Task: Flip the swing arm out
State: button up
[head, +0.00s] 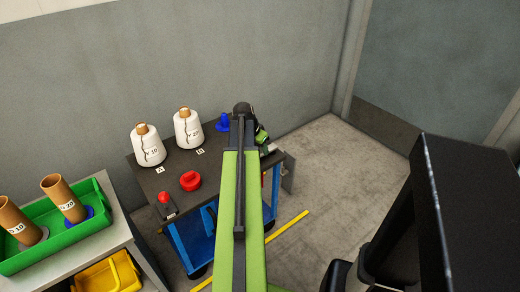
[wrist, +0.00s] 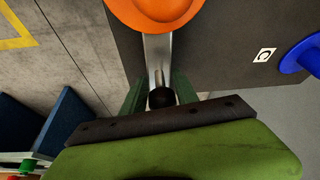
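In the wrist view a grey metal bar, which looks like the swing arm (wrist: 156,58), runs from under an orange disc (wrist: 160,8) towards my gripper. A black round knob (wrist: 160,98) stands at its near end. My gripper (wrist: 159,85) has one dark green finger on each side of the knob, and the knob fills the gap between them, so it looks shut on it. In the head view my gripper (head: 262,137) is at the table's right edge, mostly behind my green arm. The swing arm is not clear in that view.
The dark-topped table (head: 166,180) bears two white bobbins (head: 148,148) (head: 188,130), a red button (head: 165,199), a red ring-like part (head: 190,181) and a blue cone (head: 223,122). A green crate (head: 75,238) with brown tubes stands left. Floor right of the table is clear.

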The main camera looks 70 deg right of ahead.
jog(key=shift+w, duration=0.15)
grip_shut()
jog(key=shift+w, duration=0.15)
dwell(0.5)
